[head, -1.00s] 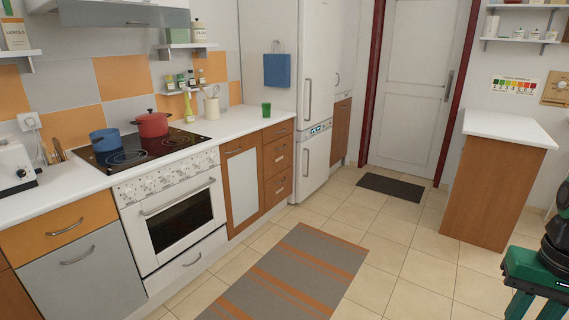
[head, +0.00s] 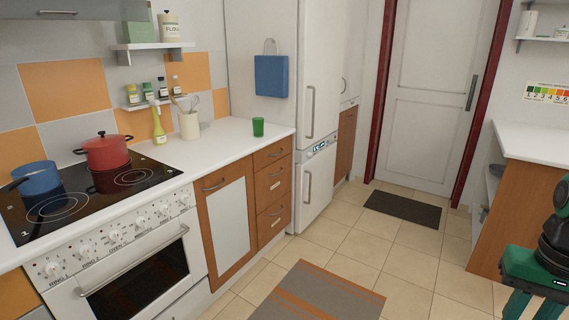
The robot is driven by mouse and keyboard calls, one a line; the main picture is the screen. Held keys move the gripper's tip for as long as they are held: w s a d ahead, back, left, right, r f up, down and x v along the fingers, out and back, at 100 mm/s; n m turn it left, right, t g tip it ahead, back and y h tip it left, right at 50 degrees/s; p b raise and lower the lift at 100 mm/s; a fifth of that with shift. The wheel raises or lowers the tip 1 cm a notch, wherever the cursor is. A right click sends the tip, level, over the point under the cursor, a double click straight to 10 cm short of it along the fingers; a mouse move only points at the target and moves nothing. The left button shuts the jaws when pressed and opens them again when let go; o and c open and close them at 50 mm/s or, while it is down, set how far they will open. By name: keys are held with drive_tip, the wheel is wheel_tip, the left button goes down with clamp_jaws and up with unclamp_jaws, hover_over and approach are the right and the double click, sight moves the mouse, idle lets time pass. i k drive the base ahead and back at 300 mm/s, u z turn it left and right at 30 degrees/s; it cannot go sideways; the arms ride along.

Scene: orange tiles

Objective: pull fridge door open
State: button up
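The tall white fridge (head: 315,60) stands at the end of the counter, in the middle of the head view. Its upper door has a long vertical metal handle (head: 311,112). A lower door (head: 317,180) has a shorter vertical handle (head: 307,187). A small display panel sits between the two doors. Both doors look shut. A blue cloth hangs on the fridge's left side.
An orange-striped rug (head: 320,292) lies on the tiled floor ahead. A dark mat (head: 403,209) lies before the white room door (head: 432,100). The stove (head: 110,235) and counter (head: 215,146) line the left. A white-topped wooden unit (head: 535,143) stands at right.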

sight(322, 23)
drive_tip(key=i, duration=2.95)
